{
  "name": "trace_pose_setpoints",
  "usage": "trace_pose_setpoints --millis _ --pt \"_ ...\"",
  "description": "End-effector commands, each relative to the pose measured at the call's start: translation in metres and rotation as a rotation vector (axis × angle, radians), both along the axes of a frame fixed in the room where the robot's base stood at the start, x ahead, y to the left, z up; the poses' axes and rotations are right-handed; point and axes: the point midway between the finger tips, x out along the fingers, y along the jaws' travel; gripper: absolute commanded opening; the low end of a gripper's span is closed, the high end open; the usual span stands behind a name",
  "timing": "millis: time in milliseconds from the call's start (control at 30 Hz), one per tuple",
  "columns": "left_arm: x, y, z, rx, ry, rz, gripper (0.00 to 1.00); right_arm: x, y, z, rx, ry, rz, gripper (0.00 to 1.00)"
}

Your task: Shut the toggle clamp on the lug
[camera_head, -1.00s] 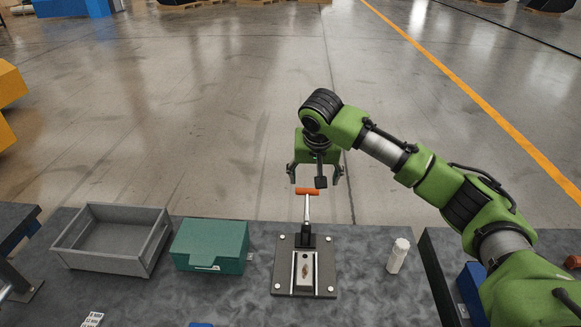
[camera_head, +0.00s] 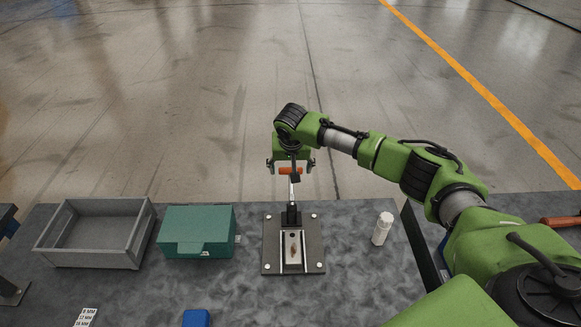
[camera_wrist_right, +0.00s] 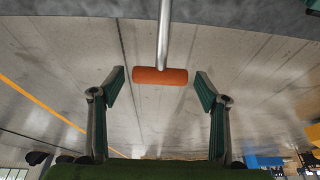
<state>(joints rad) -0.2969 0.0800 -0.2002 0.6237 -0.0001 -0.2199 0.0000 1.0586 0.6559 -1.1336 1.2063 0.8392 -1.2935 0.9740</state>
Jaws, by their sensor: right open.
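The toggle clamp stands on a dark base plate (camera_head: 270,262) with bolts in its corners, on the grey bench. Its silver lever points up and ends in an orange T-handle (camera_head: 290,171). A small metal lug (camera_head: 293,246) sits between two rails on the plate, in front of the clamp. My right gripper (camera_head: 291,165) is open around the orange handle, with a finger on each side. In the right wrist view the handle (camera_wrist_right: 160,76) lies between the spread fingertips with a gap on both sides, touching neither. My left gripper is not in view.
A grey open bin (camera_head: 88,258) and a closed green box (camera_head: 197,232) stand left of the clamp. A blue object (camera_head: 196,318) lies at the front edge. The bench (camera_head: 355,290) between is clear.

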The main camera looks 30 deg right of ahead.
Motion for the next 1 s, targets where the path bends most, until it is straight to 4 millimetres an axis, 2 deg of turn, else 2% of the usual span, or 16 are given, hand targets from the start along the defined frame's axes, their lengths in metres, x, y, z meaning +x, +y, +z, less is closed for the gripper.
trace_pose_setpoints --millis 200,467,567,700,1000 --pt "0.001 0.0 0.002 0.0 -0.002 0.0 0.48 0.005 -0.002 -0.012 -0.001 -0.001 0.002 0.68" --pt "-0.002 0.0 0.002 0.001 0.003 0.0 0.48 0.005 -0.002 -0.013 -0.001 -0.001 0.001 0.68" --pt "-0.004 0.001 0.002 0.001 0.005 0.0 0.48 0.005 -0.002 -0.013 -0.001 -0.001 0.001 0.47" --pt "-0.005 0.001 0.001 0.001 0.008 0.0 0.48 0.005 -0.002 -0.013 -0.001 -0.001 0.001 0.12" --pt "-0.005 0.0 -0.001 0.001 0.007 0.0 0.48 0.012 -0.008 -0.011 -0.014 -0.031 -0.001 0.12"
